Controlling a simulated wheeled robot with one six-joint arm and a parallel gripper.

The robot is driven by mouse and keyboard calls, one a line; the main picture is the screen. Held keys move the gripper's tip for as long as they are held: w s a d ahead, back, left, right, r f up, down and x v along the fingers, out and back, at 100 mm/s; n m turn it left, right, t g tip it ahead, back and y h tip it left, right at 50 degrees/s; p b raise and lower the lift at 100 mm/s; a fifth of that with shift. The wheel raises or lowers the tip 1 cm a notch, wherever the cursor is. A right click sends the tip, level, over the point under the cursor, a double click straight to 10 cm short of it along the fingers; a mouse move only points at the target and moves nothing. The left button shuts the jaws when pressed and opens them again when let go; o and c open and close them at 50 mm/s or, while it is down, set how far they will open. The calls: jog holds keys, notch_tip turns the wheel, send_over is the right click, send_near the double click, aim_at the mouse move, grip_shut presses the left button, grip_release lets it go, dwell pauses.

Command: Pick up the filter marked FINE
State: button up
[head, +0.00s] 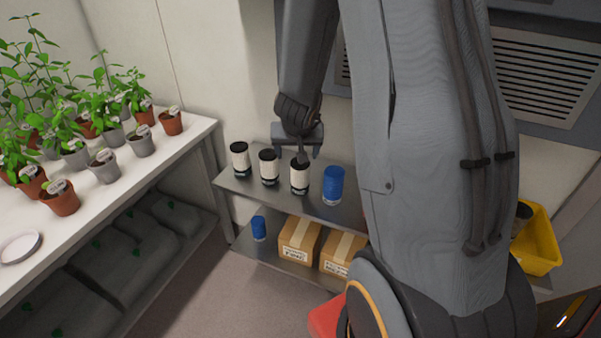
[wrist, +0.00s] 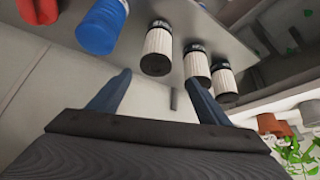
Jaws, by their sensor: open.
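Three white pleated filters with black caps stand upright in a row on the upper metal shelf: a left one (head: 240,162), a middle one (head: 268,170) and a right one (head: 299,180). The markings on their lower bands are too small to read, so I cannot tell which is FINE. The three also show in the wrist view, the nearest (wrist: 158,48), then a second (wrist: 197,67) and a third (wrist: 223,83). My gripper (head: 299,150) is open and empty, above and behind the right filter in the head view. In the wrist view its fingers (wrist: 160,82) hold nothing.
A blue canister (head: 333,186) stands right of the filters; a red item (wrist: 38,10) lies beyond it in the wrist view. The lower shelf holds a smaller blue canister (head: 259,228) and cardboard boxes (head: 299,243). A plant bench (head: 180,150) is at left, a yellow bin (head: 541,240) at right.

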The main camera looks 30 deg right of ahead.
aim_at(300, 176)
jog(key=shift+w+d+f+b, duration=0.15)
jog(key=shift+w+d+f, duration=0.2)
jog(key=shift+f, duration=0.2)
jog(key=shift+w+d+f+b, duration=0.15)
jog(key=shift+w+d+f, duration=0.1)
jog(key=shift+d+f, duration=0.25)
jog(key=f, duration=0.2)
jog(key=w+f, duration=0.1)
jog(key=shift+d+f, duration=0.3)
jog(key=shift+x, duration=0.9)
jog(key=shift+c, duration=0.4)
jog(key=c, duration=1.5)
jog(key=shift+r, duration=0.1)
